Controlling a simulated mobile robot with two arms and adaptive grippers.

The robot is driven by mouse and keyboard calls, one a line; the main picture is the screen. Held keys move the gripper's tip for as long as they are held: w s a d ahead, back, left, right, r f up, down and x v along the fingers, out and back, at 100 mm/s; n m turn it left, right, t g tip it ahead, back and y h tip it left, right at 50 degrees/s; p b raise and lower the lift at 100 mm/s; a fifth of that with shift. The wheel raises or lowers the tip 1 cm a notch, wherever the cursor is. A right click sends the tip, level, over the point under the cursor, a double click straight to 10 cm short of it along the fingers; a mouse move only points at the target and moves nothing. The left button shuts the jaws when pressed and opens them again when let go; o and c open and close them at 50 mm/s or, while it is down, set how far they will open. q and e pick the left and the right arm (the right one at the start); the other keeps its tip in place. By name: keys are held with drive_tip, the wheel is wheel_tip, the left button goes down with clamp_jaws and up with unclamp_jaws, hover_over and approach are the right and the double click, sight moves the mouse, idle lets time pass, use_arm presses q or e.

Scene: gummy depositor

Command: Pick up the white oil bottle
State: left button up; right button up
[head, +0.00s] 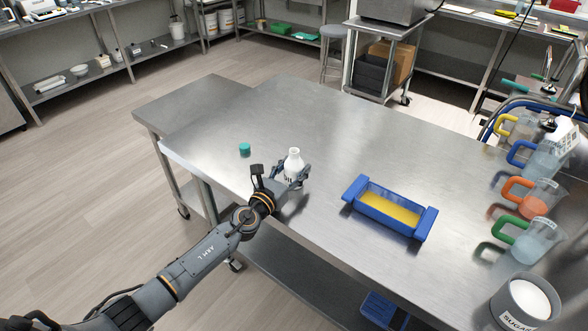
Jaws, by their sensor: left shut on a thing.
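The white oil bottle (293,161) is upright at the left part of the steel table, its narrow neck uncapped and pointing up. Dark lettering shows low on its side. My left gripper (291,178) is shut around the bottle's body, with fingers on both sides. I cannot tell whether the bottle's base touches the table. The left arm comes in from the lower left. My right gripper is not in the head view.
A small teal cap (245,149) lies left of the bottle. A blue tray (400,197) with yellow contents sits to the right. Several jugs with coloured handles, such as the orange-handled one (521,191), line the right edge near a sugar container (516,305). The table's back middle is clear.

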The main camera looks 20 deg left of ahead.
sight(291, 158)
use_arm(q)
drive_tip(key=shift+r+p, duration=0.55)
drive_tip(key=shift+r, duration=0.25)
wheel_tip(291, 158, up, 3)
drive_tip(key=shift+s+a+f+p, duration=0.1)
drive_tip(key=shift+f+p, duration=0.05)
drive_tip(key=shift+p, duration=1.05)
drive_tip(key=s+a+r+p, duration=0.3)
drive_tip(key=s+a+r, duration=0.2)
drive_tip(key=s+r, duration=0.3)
drive_tip(key=shift+s+r, duration=0.35)
drive_tip(key=shift+s, duration=2)
drive_tip(key=shift+a, duration=0.1)
